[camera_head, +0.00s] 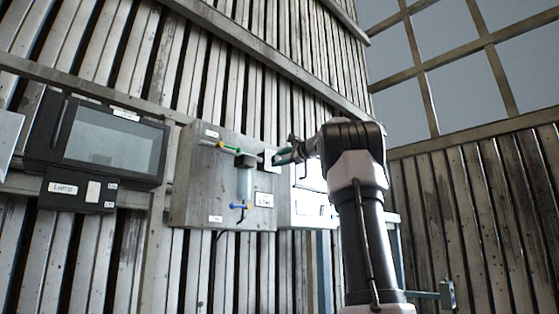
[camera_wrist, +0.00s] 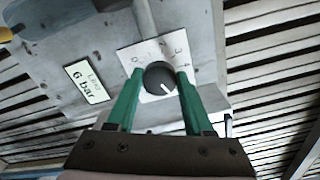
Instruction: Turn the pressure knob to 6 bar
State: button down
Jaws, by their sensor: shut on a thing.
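The pressure knob (camera_wrist: 158,75) is dark and round, with a white pointer line directed toward the lower right in the wrist view. It sits on a white dial plate (camera_wrist: 128,57) with printed figures, partly covered by my fingers. In the head view my gripper (camera_head: 285,157) reaches the right side of the grey box, and the knob is hidden there. The label (camera_head: 264,199) also shows in that view.
The grey box (camera_head: 190,185) carries a green-yellow handle (camera_head: 228,148), a blue handle (camera_head: 238,206) and a cylinder (camera_head: 244,182). A dark cabinet (camera_head: 110,140) with a window hangs at left. A white box (camera_head: 305,210) stands behind my arm.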

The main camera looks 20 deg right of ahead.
jog(key=shift+d+f, duration=0.1)
jog(key=shift+c, duration=1.4)
grip_release()
jog(key=v, duration=1)
jog(key=shift+s, duration=0.4)
jog(key=shift+d, duration=0.1)
jog(key=s+a+f+n+g+h, duration=0.1)
jog(key=s+a+f+n+g, duration=0.2)
jog(key=s+a+f, duration=0.55)
jog(key=s+a+f+n+g, duration=0.25)
jog(key=a+f, duration=0.25)
jog(key=f, duration=0.7)
jog(key=s+a+f+n+g+h, duration=0.1)
jog(key=s+a+f+n+g, duration=0.25)
jog(key=s+a+f, duration=0.5)
jog(key=s+f+n+h, duration=0.1)
jog(key=s+f+n, duration=0.1)
jog(key=f, duration=0.5)
jog(key=s+f+n+h, duration=0.1)
jog(key=s+f+n, duration=0.2)
jog(key=s+f, duration=0.2)
notch_tip(320, 180, down, 3)
jog(key=shift+f+n+g, duration=0.1)
jog(key=shift+n+g, duration=0.2)
jog(key=shift+g, duration=0.1)
